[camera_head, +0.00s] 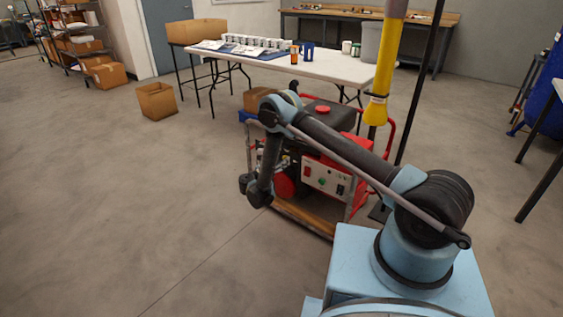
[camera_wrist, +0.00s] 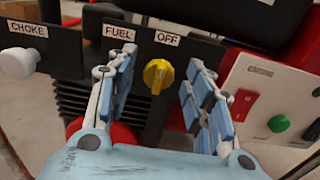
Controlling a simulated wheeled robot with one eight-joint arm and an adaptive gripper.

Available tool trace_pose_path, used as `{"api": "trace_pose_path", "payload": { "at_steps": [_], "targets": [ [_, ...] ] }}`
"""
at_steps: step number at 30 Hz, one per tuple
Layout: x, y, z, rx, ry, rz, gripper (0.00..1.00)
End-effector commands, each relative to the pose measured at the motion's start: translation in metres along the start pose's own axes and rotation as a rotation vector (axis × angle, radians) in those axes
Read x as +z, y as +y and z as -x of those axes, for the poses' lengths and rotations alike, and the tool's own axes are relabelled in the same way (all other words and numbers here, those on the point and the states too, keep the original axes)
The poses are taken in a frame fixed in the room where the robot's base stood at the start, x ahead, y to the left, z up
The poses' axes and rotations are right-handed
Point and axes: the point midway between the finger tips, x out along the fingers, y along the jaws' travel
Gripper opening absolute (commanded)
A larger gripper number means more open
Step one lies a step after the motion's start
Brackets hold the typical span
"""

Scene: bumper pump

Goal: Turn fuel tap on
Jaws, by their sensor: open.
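The fuel tap is a yellow knob (camera_wrist: 158,75) on a dark panel, under the labels "FUEL" (camera_wrist: 118,32) and "OFF" (camera_wrist: 167,38) in the wrist view. Its raised grip looks roughly upright. My gripper (camera_wrist: 160,88) is open, with one blue-padded finger on each side of the tap and gaps between the pads and the knob. In the head view, the tap is hidden. The red and black generator (camera_head: 325,172) stands on the floor there, with my arm in front of it and my gripper (camera_head: 248,188) at its left side.
A white choke knob (camera_wrist: 17,62) sits left of the tap. A light control panel (camera_wrist: 270,100) with a red switch (camera_wrist: 243,104) and a green button (camera_wrist: 279,123) is at right. A white table (camera_head: 330,68) stands behind the generator.

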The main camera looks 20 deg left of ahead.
Motion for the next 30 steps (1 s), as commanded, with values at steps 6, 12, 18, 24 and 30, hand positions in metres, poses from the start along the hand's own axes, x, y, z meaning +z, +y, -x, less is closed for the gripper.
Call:
{"api": "trace_pose_path", "payload": {
  "at_steps": [6, 12, 18, 24, 30],
  "targets": [
    [0.0, -0.0003, -0.0124, 0.0, 0.0, 0.0, 0.47],
    [0.0, -0.0002, -0.0131, 0.0, 0.0, 0.0, 0.47],
    [0.0, -0.0003, -0.013, 0.0, 0.0, 0.0, 0.18],
    [0.0, 0.0037, -0.01, 0.003, 0.0, -0.001, 0.08],
    [-0.0001, 0.0035, -0.0083, 0.007, 0.0, -0.029, 0.07]
  ]
}}
